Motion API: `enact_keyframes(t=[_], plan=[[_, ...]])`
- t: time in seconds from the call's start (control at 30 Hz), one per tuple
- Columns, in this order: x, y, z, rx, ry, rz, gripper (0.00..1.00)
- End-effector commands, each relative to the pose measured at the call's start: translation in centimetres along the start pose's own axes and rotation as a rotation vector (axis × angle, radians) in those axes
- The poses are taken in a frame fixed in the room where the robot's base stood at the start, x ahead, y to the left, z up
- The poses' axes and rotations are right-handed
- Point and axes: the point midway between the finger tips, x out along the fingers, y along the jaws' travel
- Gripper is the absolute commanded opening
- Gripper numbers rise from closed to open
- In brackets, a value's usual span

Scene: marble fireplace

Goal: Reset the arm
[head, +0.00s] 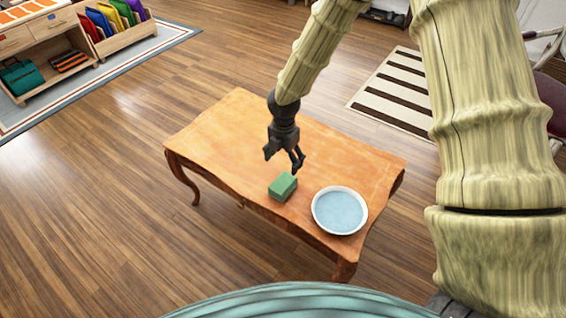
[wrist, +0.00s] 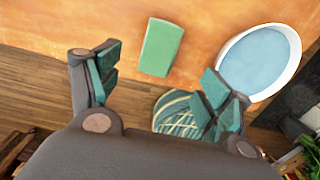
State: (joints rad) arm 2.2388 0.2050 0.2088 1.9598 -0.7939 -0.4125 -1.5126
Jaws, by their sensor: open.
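My gripper (head: 284,157) hangs over the wooden table, pointing down, with its fingers apart and nothing between them. In the wrist view my gripper (wrist: 158,88) also shows spread and empty. A green block (head: 283,187) lies on the tabletop just below and in front of the gripper, apart from it. In the wrist view the green block (wrist: 160,47) lies beyond the fingertips. My arm reaches in from the top of the head view.
The wooden table (head: 220,130) also holds a white bowl (head: 318,215) with a light blue inside, right of the block. The table's left part is bare. A striped rug (head: 385,88) lies behind, and a shelf (head: 62,52) with bags stands at the far left. Wood floor surrounds the table.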

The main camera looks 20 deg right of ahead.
Motion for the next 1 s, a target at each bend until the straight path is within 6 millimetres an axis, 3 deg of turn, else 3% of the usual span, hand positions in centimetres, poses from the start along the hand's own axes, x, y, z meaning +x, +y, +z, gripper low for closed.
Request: enact_keyframes(t=[0.4, 0.53, 0.67, 0.8, 1.0], plan=[[0.0, 0.0, 0.0, 0.001, 0.0, 0.0, 0.79], [0.8, -0.7, -1.1, 0.057, 0.024, 0.0, 0.79], [2.9, -3.0, -4.4, 0.256, 0.092, 0.0, 0.79], [5.7, -6.8, -9.1, 0.6, 0.173, -0.015, 0.79], [8.2, -13.1, -14.5, 1.124, 0.221, -0.056, 0.79]])
